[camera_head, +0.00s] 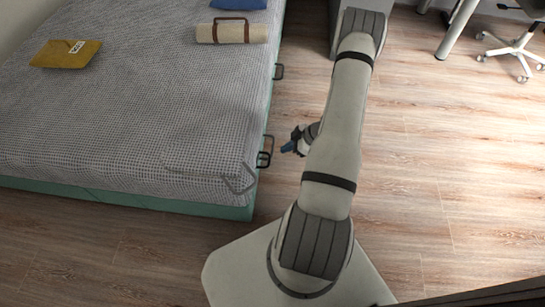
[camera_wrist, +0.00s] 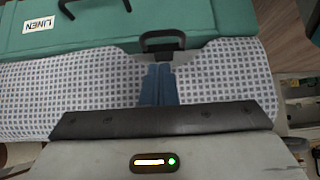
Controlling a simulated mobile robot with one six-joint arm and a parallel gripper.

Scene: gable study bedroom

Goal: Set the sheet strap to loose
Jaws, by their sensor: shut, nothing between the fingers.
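A grey checked sheet (camera_head: 130,110) covers the bed; it also shows in the wrist view (camera_wrist: 60,92). At the bed's near right corner, a dark loop-like handle (camera_head: 265,157) sits on the side; I take it to be the sheet strap. In the wrist view a black loop (camera_wrist: 162,36) on a dark base stands just beyond my fingertips, at a grey patch by the sheet's edge. My gripper (camera_head: 287,148) has blue fingers, shut and empty, pointing at the bed side, a small gap from the loop. The fingers (camera_wrist: 158,68) hide part of the sheet. The strap's setting cannot be read.
The green bed side (camera_wrist: 100,30) carries a LINEN label (camera_wrist: 39,25) and another black handle (camera_wrist: 88,5). A thin grey loop (camera_head: 240,182) shows at the bed corner. A yellow envelope (camera_head: 67,54) and a rolled blanket (camera_head: 232,33) lie on the bed.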

